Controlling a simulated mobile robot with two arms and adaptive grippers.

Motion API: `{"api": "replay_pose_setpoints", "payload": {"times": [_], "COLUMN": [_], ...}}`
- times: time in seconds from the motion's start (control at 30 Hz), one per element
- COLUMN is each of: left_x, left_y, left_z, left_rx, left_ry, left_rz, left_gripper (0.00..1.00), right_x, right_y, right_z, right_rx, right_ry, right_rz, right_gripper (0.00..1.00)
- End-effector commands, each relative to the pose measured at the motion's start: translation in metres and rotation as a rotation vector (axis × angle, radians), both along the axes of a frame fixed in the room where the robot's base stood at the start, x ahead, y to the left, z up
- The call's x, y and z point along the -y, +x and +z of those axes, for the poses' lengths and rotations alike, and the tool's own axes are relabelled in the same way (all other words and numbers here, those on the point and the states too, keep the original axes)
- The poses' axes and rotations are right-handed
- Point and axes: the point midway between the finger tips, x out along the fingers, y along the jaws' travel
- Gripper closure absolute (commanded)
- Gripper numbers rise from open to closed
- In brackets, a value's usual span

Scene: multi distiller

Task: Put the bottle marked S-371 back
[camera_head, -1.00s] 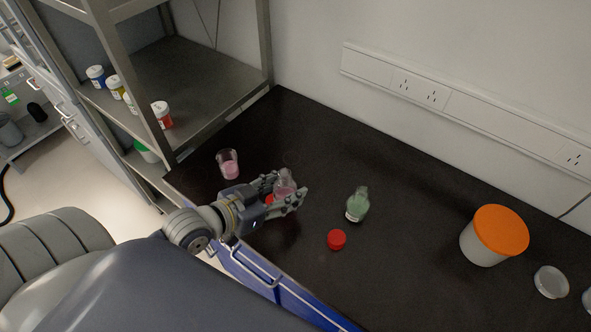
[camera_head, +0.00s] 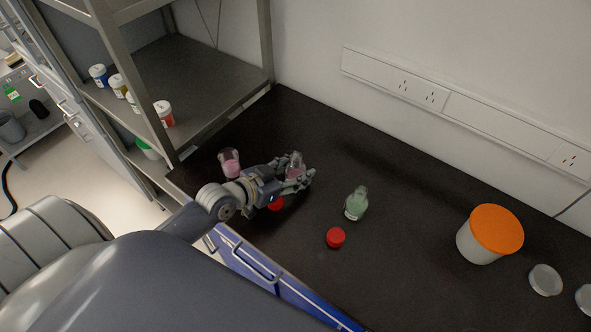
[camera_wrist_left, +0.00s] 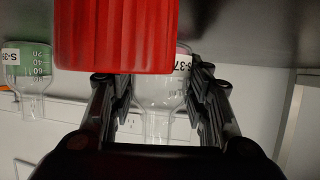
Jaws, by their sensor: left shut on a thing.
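My left gripper (camera_head: 298,178) is shut around a small clear bottle (camera_head: 295,161) with pinkish contents. In the left wrist view the bottle (camera_wrist_left: 160,95) stands upside down in the picture between the fingers, with its label partly hidden and reading "S-37". Whether its base touches the bench cannot be told. A red cap (camera_head: 276,204) lies beside the gripper's wrist; a large red ribbed cap (camera_wrist_left: 115,35) shows close up in the wrist view. My right gripper is not in view.
A pink beaker (camera_head: 230,162) stands left of the gripper. A green bottle (camera_head: 356,204) and another red cap (camera_head: 336,238) are to the right. An orange-lidded tub (camera_head: 490,235) stands farther right. A metal shelf (camera_head: 205,80) holds several jars. The dark bench (camera_head: 400,270) has free room.

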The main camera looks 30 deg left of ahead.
Motion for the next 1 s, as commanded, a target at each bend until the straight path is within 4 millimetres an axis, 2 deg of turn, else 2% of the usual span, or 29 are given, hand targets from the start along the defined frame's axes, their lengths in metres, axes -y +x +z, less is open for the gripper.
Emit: {"api": "replay_pose_setpoints", "payload": {"times": [0.2,0.23,0.3,0.7,0.87,1.0], "left_x": [0.0,0.0,0.0,0.0,-0.006,-0.013], "left_y": [0.0,0.0,0.0,0.0,-0.015,-0.036], "left_z": [-0.003,-0.003,-0.003,0.002,0.005,0.013], "left_rx": [0.002,0.001,0.0,0.001,-0.002,-0.003], "left_ry": [-0.001,-0.001,-0.001,-0.001,0.001,0.002], "left_rz": [0.0,0.0,0.0,0.0,0.001,0.0], "left_gripper": [0.85,0.49,0.35,0.35,0.35,0.35], "right_x": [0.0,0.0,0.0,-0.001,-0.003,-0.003], "right_y": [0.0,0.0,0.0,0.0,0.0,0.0], "right_z": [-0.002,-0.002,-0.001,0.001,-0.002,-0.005], "right_rx": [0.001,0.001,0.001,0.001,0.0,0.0], "right_ry": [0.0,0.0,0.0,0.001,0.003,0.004], "right_rz": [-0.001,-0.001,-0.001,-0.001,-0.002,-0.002], "right_gripper": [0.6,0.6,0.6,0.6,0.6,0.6]}}
